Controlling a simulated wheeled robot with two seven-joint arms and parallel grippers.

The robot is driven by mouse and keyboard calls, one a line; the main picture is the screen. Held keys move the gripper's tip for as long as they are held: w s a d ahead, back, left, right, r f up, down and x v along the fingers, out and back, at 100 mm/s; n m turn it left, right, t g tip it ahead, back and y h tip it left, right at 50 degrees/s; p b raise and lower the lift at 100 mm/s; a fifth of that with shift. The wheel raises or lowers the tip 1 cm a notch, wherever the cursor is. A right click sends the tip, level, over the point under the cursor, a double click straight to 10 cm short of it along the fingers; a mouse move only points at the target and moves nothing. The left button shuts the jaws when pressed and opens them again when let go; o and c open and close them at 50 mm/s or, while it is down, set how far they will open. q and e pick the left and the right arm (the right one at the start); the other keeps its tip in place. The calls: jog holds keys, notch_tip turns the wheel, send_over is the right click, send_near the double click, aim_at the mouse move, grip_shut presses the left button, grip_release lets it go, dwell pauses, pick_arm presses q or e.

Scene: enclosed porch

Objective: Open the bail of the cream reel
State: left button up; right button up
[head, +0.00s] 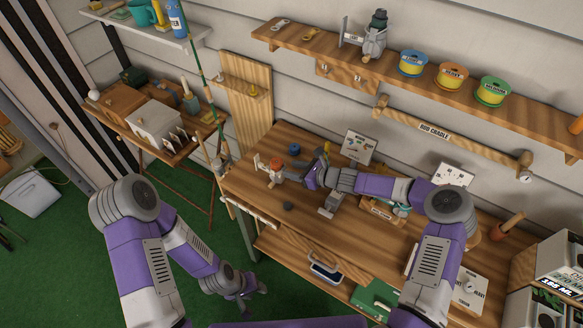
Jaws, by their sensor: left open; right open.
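A small pale reel-like item with an orange part (276,169) stands near the left end of the wooden workbench (330,230). It may be the cream reel, but it is too small to tell its bail's state. My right gripper (316,172) is open over the bench, just right of this item and apparently apart from it. My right forearm hides part of the bench behind it. My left gripper (250,293) is open, low over the green floor in front of the bench, far from the item.
A grey-green reel (375,38) and several line spools (452,75) stand on the wall shelf. A rod cradle (440,135) hangs below. A blue round thing (294,149), a dark lump (288,207) and a grey block (332,205) lie on the bench. A rod leans at its left end.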

jog(key=shift+w+a+f, duration=0.25)
jog(key=shift+w+a, duration=0.05)
jog(key=shift+a, duration=0.2)
grip_shut()
jog(key=f+y+b, duration=0.1)
jog(key=b, duration=0.2)
jog(key=f+t+y+b, duration=0.1)
jog(key=b, duration=0.3)
jog(key=shift+s+d, duration=0.2)
jog(key=shift+d, duration=0.05)
jog(key=shift+t+b, duration=0.4)
jog(key=shift+b, duration=0.2)
jog(key=shift+r, duration=0.1)
grip_release()
jog(key=shift+r, duration=0.1)
